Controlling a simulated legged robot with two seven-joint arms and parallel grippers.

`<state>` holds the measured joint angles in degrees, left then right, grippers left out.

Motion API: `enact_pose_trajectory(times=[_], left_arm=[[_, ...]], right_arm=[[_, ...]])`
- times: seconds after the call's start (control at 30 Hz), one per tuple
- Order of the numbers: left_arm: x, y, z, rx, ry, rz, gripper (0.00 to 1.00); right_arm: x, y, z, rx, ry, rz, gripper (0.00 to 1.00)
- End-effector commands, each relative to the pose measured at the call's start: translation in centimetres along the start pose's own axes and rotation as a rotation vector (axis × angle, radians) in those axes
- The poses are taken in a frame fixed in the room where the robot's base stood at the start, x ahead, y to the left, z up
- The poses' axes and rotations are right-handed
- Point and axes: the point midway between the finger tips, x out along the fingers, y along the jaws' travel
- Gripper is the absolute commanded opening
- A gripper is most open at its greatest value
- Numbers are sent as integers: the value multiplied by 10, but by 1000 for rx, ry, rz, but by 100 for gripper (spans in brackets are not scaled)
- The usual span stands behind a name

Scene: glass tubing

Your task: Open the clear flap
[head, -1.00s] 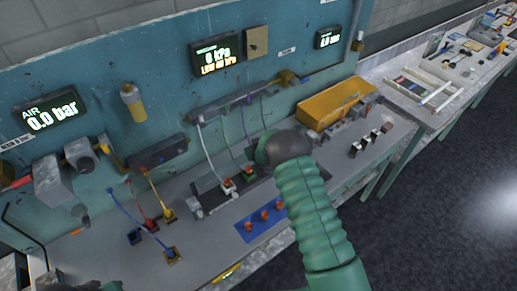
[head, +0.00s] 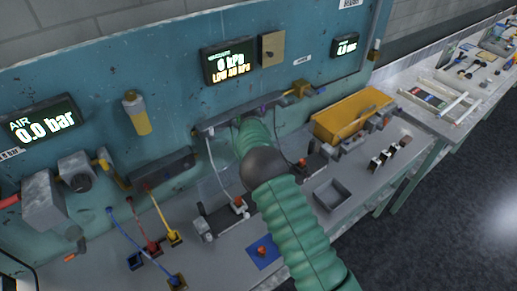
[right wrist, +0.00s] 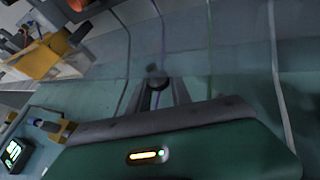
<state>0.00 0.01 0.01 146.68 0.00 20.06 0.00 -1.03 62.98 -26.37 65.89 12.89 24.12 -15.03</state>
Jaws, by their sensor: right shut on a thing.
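The clear flap (right wrist: 225,60) shows in the right wrist view as a faint see-through pane with thin tubes behind it. A small dark round knob (right wrist: 157,79) stands at its middle. My right gripper (right wrist: 159,92) is shut on this knob, one finger on each side. In the head view my green right arm reaches up to the long grey rail (head: 225,120) on the blue back panel; the hand hides the knob and most of the flap. The flap's edges and angle are hard to make out there. My left gripper is not in view.
A yellow bin (head: 350,112) stands right of the rail. A grey tray (head: 332,194) and a blue mat (head: 263,250) lie on the bench near my arm. Blue, red and yellow tubes (head: 153,208) run to blocks at the left.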

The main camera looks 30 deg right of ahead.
Motion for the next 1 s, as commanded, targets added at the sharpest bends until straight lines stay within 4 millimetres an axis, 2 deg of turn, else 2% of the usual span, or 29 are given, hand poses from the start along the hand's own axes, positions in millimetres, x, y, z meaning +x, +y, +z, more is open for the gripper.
enact_pose_trajectory(times=[0.03, 0.2, 0.73, 0.77, 0.9, 1.0], left_arm=[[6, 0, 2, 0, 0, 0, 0], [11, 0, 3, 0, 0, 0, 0], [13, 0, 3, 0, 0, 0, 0], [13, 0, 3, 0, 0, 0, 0], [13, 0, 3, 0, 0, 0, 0], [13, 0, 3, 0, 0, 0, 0]], right_arm=[[6, -6, 3, 0, -4, -7, 0], [9, -9, 2, 2, -7, -9, 0], [11, -11, 5, 1, -17, -13, 0], [11, -11, 5, 1, -18, -13, 26], [10, -10, 4, 1, -15, -11, 44], [9, -8, 3, 1, -12, -9, 47]])
